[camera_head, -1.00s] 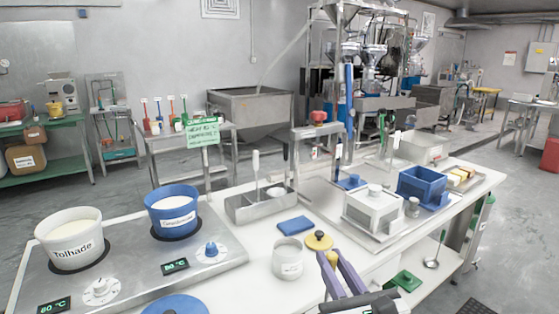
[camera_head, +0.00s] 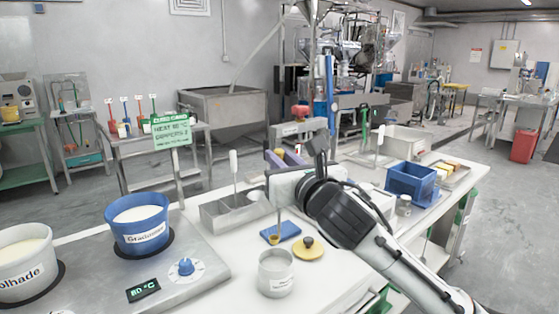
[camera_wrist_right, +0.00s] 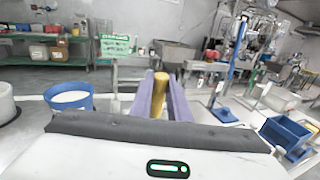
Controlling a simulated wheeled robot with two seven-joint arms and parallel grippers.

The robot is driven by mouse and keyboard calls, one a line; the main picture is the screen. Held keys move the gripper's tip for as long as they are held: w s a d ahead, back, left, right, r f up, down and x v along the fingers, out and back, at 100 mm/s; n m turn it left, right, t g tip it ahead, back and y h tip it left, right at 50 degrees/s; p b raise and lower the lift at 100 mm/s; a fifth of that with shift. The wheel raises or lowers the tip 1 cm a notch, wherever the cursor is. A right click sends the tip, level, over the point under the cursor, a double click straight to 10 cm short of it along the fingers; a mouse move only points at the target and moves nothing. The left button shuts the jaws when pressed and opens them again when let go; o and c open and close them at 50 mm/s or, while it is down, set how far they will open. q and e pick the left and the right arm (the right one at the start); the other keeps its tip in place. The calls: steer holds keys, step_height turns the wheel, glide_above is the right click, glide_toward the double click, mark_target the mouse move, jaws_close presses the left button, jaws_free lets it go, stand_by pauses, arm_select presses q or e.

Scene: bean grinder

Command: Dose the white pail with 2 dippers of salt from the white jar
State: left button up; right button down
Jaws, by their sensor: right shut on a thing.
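The white pail (camera_head: 22,272), labelled "Tolhade", stands on the hot plate at the left edge, partly cut off, with pale contents. The white jar (camera_head: 276,274) stands open on the white table; its label is too small to read. My right gripper (camera_head: 284,157) is above and behind the jar, shut on the dipper's yellow handle (camera_wrist_right: 158,92), seen between the purple fingers in the wrist view. A thin stem hangs below it, ending in a small yellowish cup (camera_head: 274,239) by the blue pad; I cannot tell if it holds salt. My left gripper is out of view.
A blue pail (camera_head: 138,238) stands between the white pail and the jar. A yellow lid (camera_head: 308,251) lies beside the jar, near a blue pad (camera_head: 290,231). A metal tray (camera_head: 222,222) with an upright white-handled tool is behind. A blue bin (camera_head: 411,184) is right.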

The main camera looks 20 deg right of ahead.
step_height(320, 180, down, 4)
steer(key=b, duration=0.4)
steer(key=shift+f, duration=0.35)
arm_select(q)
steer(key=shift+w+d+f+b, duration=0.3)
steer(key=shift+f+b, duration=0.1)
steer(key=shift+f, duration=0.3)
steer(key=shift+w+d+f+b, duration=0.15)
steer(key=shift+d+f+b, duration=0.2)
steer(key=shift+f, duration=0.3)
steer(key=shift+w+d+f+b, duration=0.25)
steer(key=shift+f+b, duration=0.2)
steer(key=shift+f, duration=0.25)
arm_select(e)
step_height(320, 180, down, 7)
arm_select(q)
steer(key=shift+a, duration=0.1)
arm_select(e)
steer(key=shift+r, duration=0.1)
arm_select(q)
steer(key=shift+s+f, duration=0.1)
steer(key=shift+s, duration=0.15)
arm_select(e)
steer(key=shift+r, duration=0.1)
